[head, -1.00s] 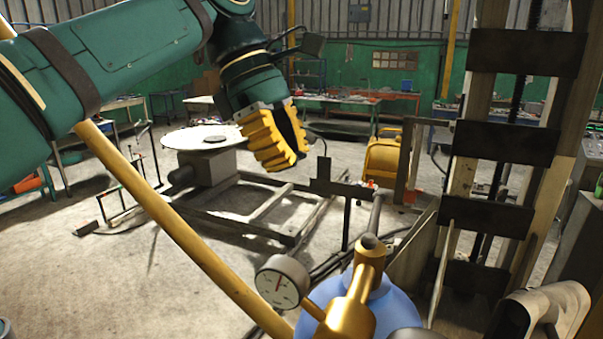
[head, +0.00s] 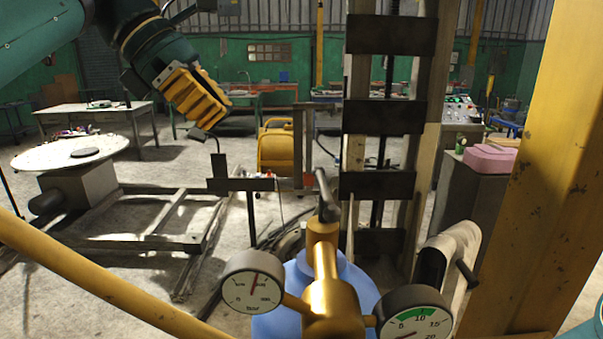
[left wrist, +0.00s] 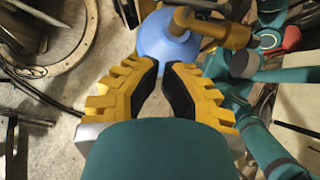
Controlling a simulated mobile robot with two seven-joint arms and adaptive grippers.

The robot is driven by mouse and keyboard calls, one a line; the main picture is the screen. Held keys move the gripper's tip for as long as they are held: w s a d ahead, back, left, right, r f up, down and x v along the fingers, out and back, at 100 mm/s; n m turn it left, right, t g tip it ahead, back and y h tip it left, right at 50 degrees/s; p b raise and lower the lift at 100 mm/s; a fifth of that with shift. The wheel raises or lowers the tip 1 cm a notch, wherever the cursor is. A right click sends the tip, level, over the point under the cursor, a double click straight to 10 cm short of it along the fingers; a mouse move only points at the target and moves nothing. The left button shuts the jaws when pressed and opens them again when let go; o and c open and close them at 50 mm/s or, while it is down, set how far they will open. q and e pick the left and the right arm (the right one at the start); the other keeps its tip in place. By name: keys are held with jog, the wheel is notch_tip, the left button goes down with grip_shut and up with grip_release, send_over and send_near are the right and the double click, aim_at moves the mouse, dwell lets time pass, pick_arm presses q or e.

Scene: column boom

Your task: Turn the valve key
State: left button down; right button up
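A brass valve (head: 327,265) stands on top of a blue cylinder (head: 290,312). A dark grey key (head: 326,197) sits upright, slightly tilted, on the valve's top. The cylinder (left wrist: 165,45) and brass valve (left wrist: 213,27) also show at the top of the left wrist view; I cannot make out the key there. My left gripper (head: 207,120) is up and to the left of the valve in the head view, clear of it. In the left wrist view its yellow fingers (left wrist: 163,75) are apart with nothing between them. My right gripper is not in view.
Two gauges, left (head: 252,283) and right (head: 412,313), flank the valve. A yellow pole (head: 100,283) crosses the lower left, and a broad yellow post (head: 555,150) stands at right. A round table (head: 55,155) and metal frame (head: 165,218) are at left.

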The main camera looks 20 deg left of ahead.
pick_arm(q)
jog(key=d+r+b+x, duration=0.1)
jog(key=x, duration=0.5)
jog(key=d+b+x, duration=0.1)
jog(key=b+x, duration=0.1)
jog(key=x, duration=0.5)
jog(key=shift+w+r, duration=0.3)
jog(key=shift+w, duration=0.15)
jog(key=shift+d, duration=0.1)
